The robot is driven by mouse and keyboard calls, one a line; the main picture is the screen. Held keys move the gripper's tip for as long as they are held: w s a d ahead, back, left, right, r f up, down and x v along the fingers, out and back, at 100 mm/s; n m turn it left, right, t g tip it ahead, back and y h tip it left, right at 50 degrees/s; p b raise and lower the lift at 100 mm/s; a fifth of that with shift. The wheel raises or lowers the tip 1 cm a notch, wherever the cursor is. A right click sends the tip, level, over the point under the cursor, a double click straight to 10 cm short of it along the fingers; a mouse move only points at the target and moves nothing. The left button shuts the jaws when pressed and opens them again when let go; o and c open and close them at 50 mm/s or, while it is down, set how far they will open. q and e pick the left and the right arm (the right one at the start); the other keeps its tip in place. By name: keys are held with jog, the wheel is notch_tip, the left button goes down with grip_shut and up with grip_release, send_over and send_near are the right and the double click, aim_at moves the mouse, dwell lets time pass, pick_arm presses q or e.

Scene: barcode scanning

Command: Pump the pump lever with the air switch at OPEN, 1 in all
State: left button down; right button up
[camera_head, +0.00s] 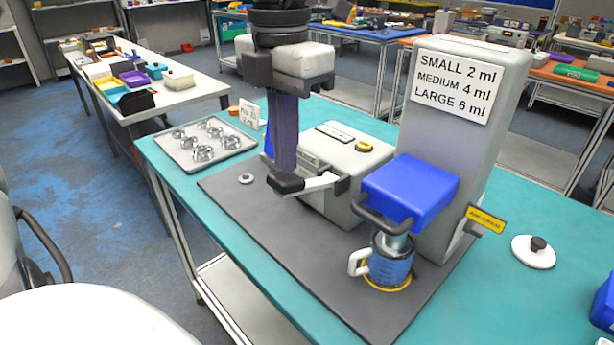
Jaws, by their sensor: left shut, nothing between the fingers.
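My left gripper (285,172) points straight down from the top of the view. Its fingers are shut and empty. Their tips are at the black grip (285,184) of a pale lever (321,183); I cannot tell whether they touch it. The lever sticks out to the left from a low grey box (335,200) on a dark mat. A yellow and black round part (363,146) sits on the box top. A yellow label (485,219) is on the right side of the tall grey column (470,120). I cannot make out the air switch's setting. My right gripper is out of view.
A blue head (411,187) juts from the column above a blue cup (388,268) with a white handle. A tray (240,145) of metal parts lies at the back left. A white disc with a black knob (538,244) lies at the right on the teal table.

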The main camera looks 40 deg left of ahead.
aim_at(286, 177)
pick_arm(q)
jog(key=shift+f, duration=0.1)
dwell(0.3)
